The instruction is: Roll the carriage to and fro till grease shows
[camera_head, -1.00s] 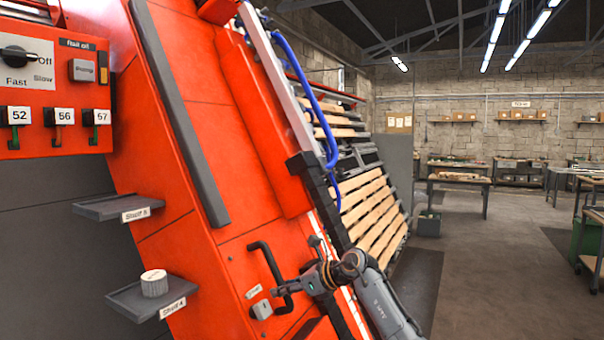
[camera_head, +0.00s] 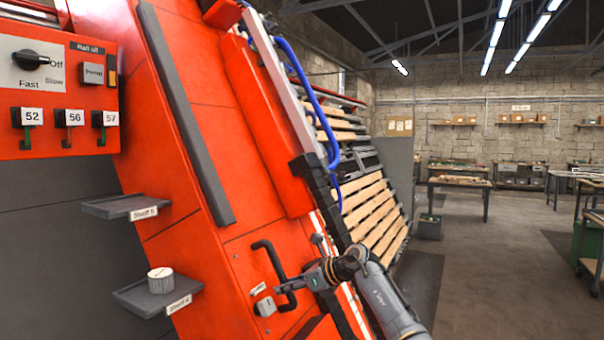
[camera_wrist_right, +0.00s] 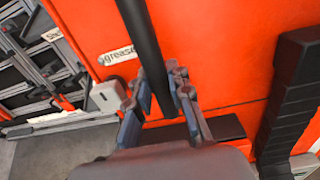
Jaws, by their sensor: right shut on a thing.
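My right gripper (camera_head: 296,285) comes in from the lower right and is shut on the lower part of a black bar handle (camera_head: 268,247). The handle stands on the leaning red machine body (camera_head: 200,110). In the right wrist view the black handle (camera_wrist_right: 145,40) runs down between the two fingers (camera_wrist_right: 165,105). A small label reading "grease" (camera_wrist_right: 117,56) and a pale grey block (camera_wrist_right: 107,96) sit beside the handle; the block also shows in the head view (camera_head: 265,307). I cannot make out any grease. My left gripper is not in view.
Shelf 5 (camera_head: 110,207) is empty; shelf 4 (camera_head: 135,297) carries a pale round tin (camera_head: 160,280). A control panel (camera_head: 60,90) with a knob and levers 52, 56, 57 is at left. Open floor is at right.

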